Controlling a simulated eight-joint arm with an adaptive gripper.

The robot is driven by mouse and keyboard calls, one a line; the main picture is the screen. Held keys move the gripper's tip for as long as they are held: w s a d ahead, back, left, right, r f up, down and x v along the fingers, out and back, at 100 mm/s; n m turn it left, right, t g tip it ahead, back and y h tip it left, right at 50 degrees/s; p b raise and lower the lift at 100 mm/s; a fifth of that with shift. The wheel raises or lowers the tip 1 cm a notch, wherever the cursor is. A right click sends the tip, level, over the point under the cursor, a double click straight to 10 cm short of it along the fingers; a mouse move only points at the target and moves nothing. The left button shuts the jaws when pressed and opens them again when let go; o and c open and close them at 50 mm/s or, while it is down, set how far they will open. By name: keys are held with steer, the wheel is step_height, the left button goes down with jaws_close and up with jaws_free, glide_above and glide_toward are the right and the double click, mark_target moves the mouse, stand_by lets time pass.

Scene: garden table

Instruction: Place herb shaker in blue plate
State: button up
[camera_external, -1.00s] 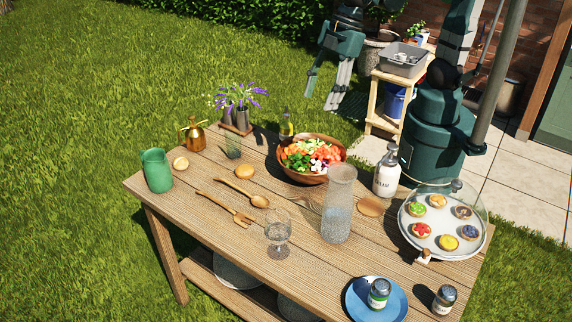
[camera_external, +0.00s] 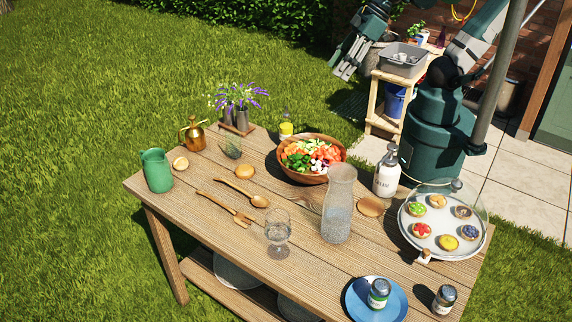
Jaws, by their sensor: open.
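The blue plate (camera_external: 357,300) lies at the table's front edge, cut off by the bottom of the picture. A small shaker with a grey lid and green-and-white label (camera_external: 379,293) stands upright on it. A second, darker shaker with a grey lid (camera_external: 444,299) stands on the bare wood to the right of the plate. The labels are too small to read. My gripper (camera_external: 345,66) is open and empty, high at the top of the picture beyond the far side of the table, well away from both shakers.
A glass carafe (camera_external: 338,205), wine glass (camera_external: 277,232), white bottle (camera_external: 387,172) and domed tart tray (camera_external: 432,243) stand between the plate and the far side. A salad bowl (camera_external: 311,177) sits farther back. The wood left of the plate is clear.

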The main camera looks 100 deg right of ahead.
steer(key=shift+s+d+f+m+t, duration=0.15)
steer(key=shift+s+d+f+m, duration=0.15)
steer(key=shift+s+d, duration=0.4)
steer(key=shift+s+d+f+m+t, duration=0.15)
steer(key=shift+s+d+f+m, duration=0.15)
steer(key=shift+s+d, duration=0.35)
